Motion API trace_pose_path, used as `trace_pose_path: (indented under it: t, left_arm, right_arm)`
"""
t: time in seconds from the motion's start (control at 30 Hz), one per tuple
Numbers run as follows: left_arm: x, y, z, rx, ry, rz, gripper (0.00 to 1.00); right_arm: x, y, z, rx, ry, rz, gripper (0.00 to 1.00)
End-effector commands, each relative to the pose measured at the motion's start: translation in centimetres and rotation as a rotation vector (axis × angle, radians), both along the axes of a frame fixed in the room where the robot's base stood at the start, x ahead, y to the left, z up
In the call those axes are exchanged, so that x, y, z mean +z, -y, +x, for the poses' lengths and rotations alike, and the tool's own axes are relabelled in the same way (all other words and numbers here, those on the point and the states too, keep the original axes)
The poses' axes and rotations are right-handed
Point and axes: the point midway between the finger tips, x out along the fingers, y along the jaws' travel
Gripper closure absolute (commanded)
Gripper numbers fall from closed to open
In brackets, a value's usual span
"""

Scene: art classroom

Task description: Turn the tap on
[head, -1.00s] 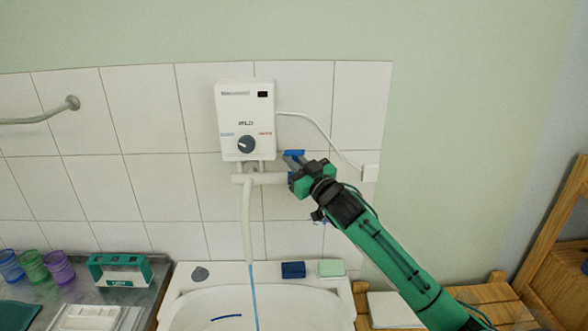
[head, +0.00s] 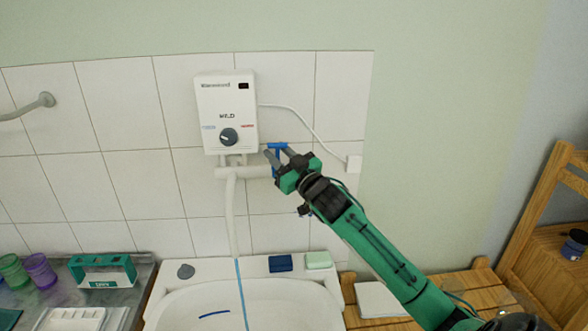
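The tap is a white wall pipe (head: 229,173) below a white water heater (head: 226,112), with a spout hanging over the basin. Its blue handle (head: 277,146) stands at the pipe's right end. A thin blue streak (head: 241,290), which looks like running water, drops from the spout into the white basin (head: 265,303). My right gripper (head: 277,154) is at the handle, its two grey fingers spread, with the blue stem showing between them. I cannot tell whether either finger touches it. My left gripper is out of view.
A navy block (head: 280,263) and a pale green block (head: 318,260) lie on the basin's back rim, with a grey lump (head: 186,271) further left. Coloured cups (head: 39,271) and a green box (head: 103,271) stand left. A wooden bench (head: 453,287) is at right.

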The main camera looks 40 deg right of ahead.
Motion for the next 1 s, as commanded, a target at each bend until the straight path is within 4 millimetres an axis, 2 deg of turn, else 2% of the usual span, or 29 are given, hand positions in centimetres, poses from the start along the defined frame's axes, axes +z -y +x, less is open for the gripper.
trace_pose_path:
  t: [0.2,0.7,1.0]
  left_arm:
    - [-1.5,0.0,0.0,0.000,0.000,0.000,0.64]
    - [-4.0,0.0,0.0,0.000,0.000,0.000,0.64]
    - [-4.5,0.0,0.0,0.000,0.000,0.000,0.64]
  right_arm:
    - [-1.4,0.2,-3.0,0.000,-0.002,-0.001,0.70]
    - [-3.3,0.7,-10.5,0.000,-0.002,-0.001,0.70]
    - [-3.7,0.8,-12.5,0.000,-0.001,-0.001,0.70]
